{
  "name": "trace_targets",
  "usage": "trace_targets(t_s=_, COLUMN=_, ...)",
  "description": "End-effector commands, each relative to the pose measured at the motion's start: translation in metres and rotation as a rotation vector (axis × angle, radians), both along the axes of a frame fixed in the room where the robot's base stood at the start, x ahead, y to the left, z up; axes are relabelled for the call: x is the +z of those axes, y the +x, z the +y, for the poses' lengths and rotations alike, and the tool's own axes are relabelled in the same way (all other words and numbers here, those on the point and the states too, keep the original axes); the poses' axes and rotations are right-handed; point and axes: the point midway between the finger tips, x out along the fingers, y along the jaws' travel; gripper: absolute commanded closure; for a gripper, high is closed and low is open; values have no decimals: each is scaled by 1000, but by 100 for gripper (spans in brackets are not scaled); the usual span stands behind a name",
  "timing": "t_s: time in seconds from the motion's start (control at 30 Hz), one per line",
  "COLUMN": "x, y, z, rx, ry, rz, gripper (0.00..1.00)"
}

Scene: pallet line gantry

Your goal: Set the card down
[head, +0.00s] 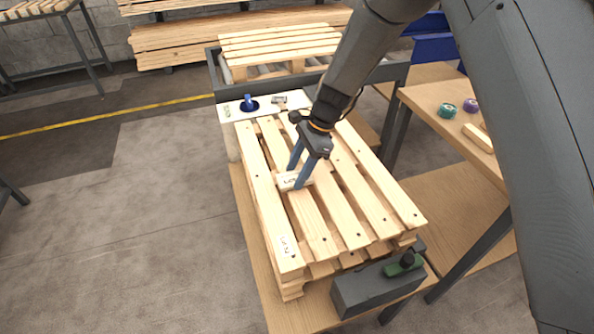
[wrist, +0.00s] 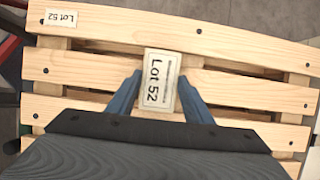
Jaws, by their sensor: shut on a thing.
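The card (wrist: 159,80) is a cream rectangle printed "Lot 52". In the wrist view it lies between the two blue fingers of my gripper (wrist: 160,92), which is shut on it. In the head view the card (head: 287,181) shows pale between the fingertips of my gripper (head: 296,178), over the slats of the wooden pallet (head: 345,226). I cannot tell whether the card touches the slats. A second card (wrist: 62,17), also marked "Lot 52", lies flat on the outer slat at the upper left of the wrist view; it shows near the pallet's front left corner (head: 283,246) in the head view.
A white panel with a blue round item (head: 249,105) is behind the pallet. A side table (head: 430,98) on the right holds tape rolls (head: 447,110). Floor at left is clear.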

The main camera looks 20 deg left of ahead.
Motion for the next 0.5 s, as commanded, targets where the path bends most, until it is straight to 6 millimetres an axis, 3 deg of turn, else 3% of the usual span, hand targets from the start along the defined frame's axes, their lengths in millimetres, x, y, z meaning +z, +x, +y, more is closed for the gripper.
trace_targets(t_s=0.37, x=-6, y=1, z=0, rx=0, ry=0, rz=-1, gripper=76)
trace_targets(t_s=0.4, x=-6, y=1, z=0, rx=0, ry=0, rz=-1, gripper=50)
trace_targets(t_s=0.5, x=-6, y=1, z=0, rx=0, ry=0, rz=-1, gripper=35)
